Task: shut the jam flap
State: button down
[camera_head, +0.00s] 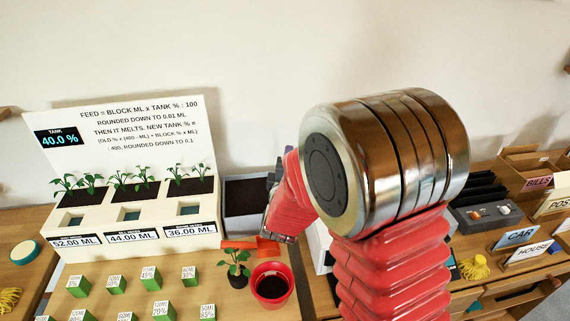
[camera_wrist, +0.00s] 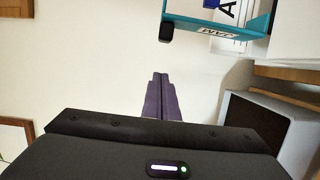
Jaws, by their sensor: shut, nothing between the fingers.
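In the wrist view a teal frame (camera_wrist: 258,18) stands at the top, cut off by the picture edge. It carries a white label (camera_wrist: 212,28) reading JAM, seen turned over. A black block or knob (camera_wrist: 166,32) sits at its left end. How far the flap stands open I cannot tell. My gripper (camera_wrist: 159,75) is shut and empty, its purple fingers together. The fingers show below the teal frame in the picture, with pale wall behind them and a visible gap. In the head view my arm hides most of the gripper, and I cannot make out the jam flap there.
A grey box (camera_wrist: 240,125) stands at right in the wrist view. In the head view a white planter stand (camera_head: 130,215), green blocks (camera_head: 117,284) and a red pot (camera_head: 272,286) lie left of my arm. Wooden trays (camera_head: 530,165) and signs (camera_head: 515,238) stand at right.

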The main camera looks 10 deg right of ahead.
jog(key=shift+w+d, duration=0.5)
jog(key=shift+d, duration=0.3)
jog(key=shift+w+d, duration=0.55)
jog(key=shift+d, duration=0.25)
jog(key=shift+w+d, duration=0.5)
jog(key=shift+d, duration=0.3)
jog(key=shift+f, duration=0.1)
